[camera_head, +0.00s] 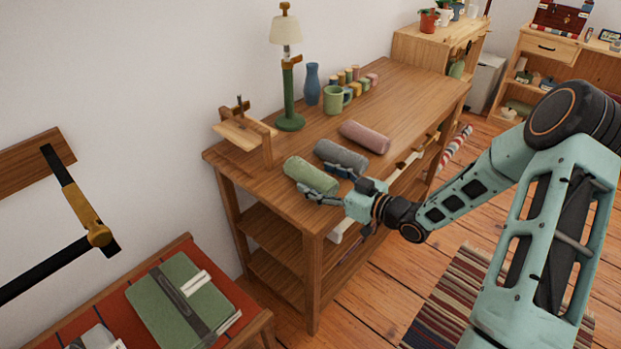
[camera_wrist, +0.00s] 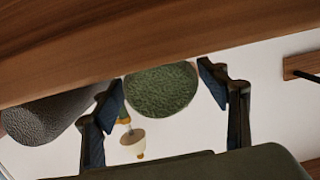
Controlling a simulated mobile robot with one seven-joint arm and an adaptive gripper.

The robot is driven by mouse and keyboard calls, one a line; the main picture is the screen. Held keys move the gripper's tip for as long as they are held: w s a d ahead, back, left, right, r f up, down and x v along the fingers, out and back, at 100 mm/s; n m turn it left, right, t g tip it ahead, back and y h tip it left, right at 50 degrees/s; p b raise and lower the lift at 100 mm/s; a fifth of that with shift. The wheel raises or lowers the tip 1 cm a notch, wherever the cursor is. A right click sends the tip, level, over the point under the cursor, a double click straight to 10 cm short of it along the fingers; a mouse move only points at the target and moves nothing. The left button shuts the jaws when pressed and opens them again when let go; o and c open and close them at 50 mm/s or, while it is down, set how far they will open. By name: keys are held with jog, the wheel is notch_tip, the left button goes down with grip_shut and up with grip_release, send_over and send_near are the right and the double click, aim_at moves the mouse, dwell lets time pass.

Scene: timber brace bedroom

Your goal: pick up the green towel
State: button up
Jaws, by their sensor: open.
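The green towel (camera_head: 308,174) is a rolled cylinder lying on the wooden table near its front left corner. In the wrist view, which looks upside down, the round end of the green towel (camera_wrist: 160,88) shows between the two fingers, with a gap on each side. My gripper (camera_head: 332,185) is open at the near end of the towel, level with the tabletop; it also shows in the wrist view (camera_wrist: 163,95). I cannot tell how far the fingers reach along the towel. The jaws hold nothing.
A grey rolled towel (camera_head: 341,155) lies close beside the green one, near one finger. A pink roll (camera_head: 365,137) lies farther right. Behind stand a wooden stand (camera_head: 246,131), a green lamp (camera_head: 290,95), a blue vase (camera_head: 312,84) and a green mug (camera_head: 335,99).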

aim_at(310, 176)
jog(key=x, duration=0.3)
jog(key=shift+a, duration=0.1)
jog(key=c, duration=1.4)
jog(key=shift+r, duration=0.1)
